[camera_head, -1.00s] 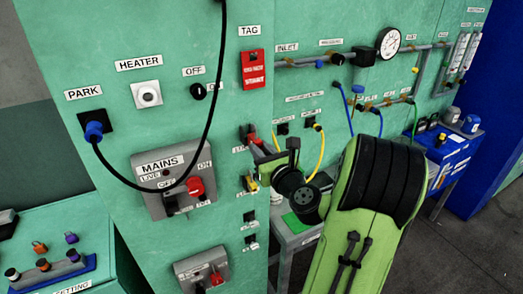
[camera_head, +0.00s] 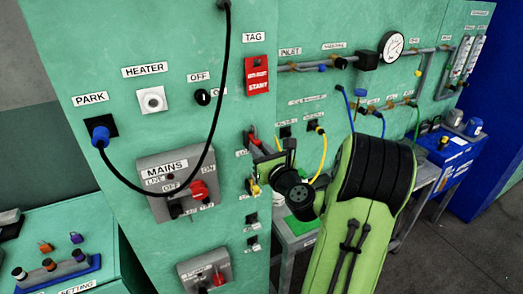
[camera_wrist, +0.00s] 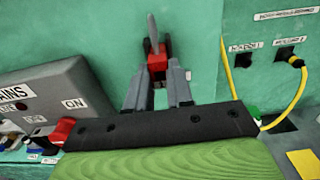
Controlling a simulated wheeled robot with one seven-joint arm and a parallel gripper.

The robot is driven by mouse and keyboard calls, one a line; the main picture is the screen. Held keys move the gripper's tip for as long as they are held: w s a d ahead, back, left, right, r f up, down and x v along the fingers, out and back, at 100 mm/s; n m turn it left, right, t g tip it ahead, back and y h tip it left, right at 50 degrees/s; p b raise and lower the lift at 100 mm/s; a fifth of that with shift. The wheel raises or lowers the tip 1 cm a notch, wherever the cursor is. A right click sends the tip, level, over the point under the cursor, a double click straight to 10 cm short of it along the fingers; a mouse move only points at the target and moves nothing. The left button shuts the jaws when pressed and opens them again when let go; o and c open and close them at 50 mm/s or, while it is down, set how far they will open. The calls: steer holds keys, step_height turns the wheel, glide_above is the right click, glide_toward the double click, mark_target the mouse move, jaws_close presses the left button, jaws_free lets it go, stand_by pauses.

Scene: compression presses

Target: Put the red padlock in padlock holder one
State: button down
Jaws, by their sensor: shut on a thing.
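My gripper (camera_wrist: 158,88) is shut on the red padlock (camera_wrist: 157,62), whose small red body shows between the grey fingertips in the wrist view. A grey upright piece stands just beyond it against the green panel; I cannot tell whether it is part of the padlock or of a holder. In the head view my gripper (camera_head: 259,149) is close to the panel, at the upper of several small label-marked fittings. The fingers and the arm hide most of the padlock and the label there, so I cannot tell whether it touches the holder.
A yellow item (camera_head: 254,187) sits on the fitting just below my gripper. The mains box (camera_head: 172,180) with a red handle is to the left, with a black cable looping past. Yellow cables (camera_wrist: 297,95) hang close on the right. A red tag (camera_head: 257,76) is above.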

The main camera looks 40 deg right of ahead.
steer(key=shift+w+d+p, duration=0.2)
steer(key=shift+w+p, duration=0.25)
steer(key=shift+w, duration=0.15)
steer(key=c, duration=0.9)
jaws_free()
steer(key=b+v, duration=1.2)
steer(key=v, duration=0.3)
steer(key=shift+s+a, duration=0.2)
steer(key=shift+s, duration=0.1)
